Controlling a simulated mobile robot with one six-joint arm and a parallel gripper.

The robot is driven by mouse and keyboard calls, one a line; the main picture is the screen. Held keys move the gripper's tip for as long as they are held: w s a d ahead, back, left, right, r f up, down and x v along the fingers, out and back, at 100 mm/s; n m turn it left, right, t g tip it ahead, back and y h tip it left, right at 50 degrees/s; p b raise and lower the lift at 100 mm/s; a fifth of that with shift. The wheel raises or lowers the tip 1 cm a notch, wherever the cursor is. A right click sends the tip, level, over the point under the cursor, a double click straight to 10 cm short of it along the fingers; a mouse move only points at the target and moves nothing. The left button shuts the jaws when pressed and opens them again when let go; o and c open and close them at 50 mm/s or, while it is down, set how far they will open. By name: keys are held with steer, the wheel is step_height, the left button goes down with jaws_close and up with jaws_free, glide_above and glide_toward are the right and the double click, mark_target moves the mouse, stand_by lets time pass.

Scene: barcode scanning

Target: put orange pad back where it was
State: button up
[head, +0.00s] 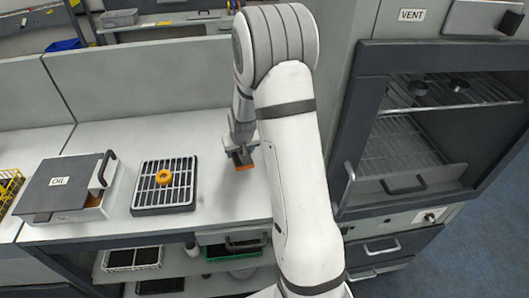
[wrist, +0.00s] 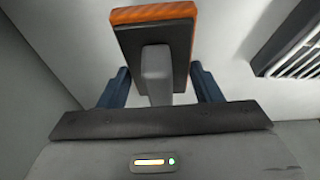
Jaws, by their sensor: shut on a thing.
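The orange pad (head: 246,170) is at the end of my arm, low over the white counter, to the right of the black grate. I cannot tell whether it touches the counter. In the wrist view, the pad (wrist: 153,14) is an orange layer on a dark block with a grey handle. My gripper (wrist: 160,88) is shut on this handle, with one blue finger on each side.
A slotted black grate tray (head: 166,207) holds an orange ring (head: 163,177). Left of it stands a box marked OIL (head: 62,186). A dark-framed cabinet (head: 349,130) with wire racks stands at the right. Bare counter (head: 215,185) lies between grate and pad.

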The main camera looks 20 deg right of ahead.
steer(key=shift+m, duration=0.6)
steer(key=w+d+b, duration=0.1)
steer(key=d, duration=0.1)
steer(key=w+d+r+b, duration=0.1)
steer(key=w+d, duration=0.1)
steer(key=w+d+r+b, duration=0.1)
steer(key=w+d, duration=0.1)
steer(key=d, duration=0.1)
steer(key=shift+d, duration=0.1)
steer(key=w+d+r+b, duration=0.2)
steer(key=d+r, duration=0.1)
steer(key=d, duration=0.2)
steer(key=shift+m+h, duration=0.3)
steer(key=f+p, duration=0.2)
steer(key=f, duration=0.7)
steer(key=shift+s+f, duration=0.15)
steer(key=shift+s, duration=0.05)
steer(key=shift+f, duration=0.2)
steer(key=o, duration=0.9)
steer(key=shift+r, duration=0.1)
steer(key=shift+o, duration=0.2)
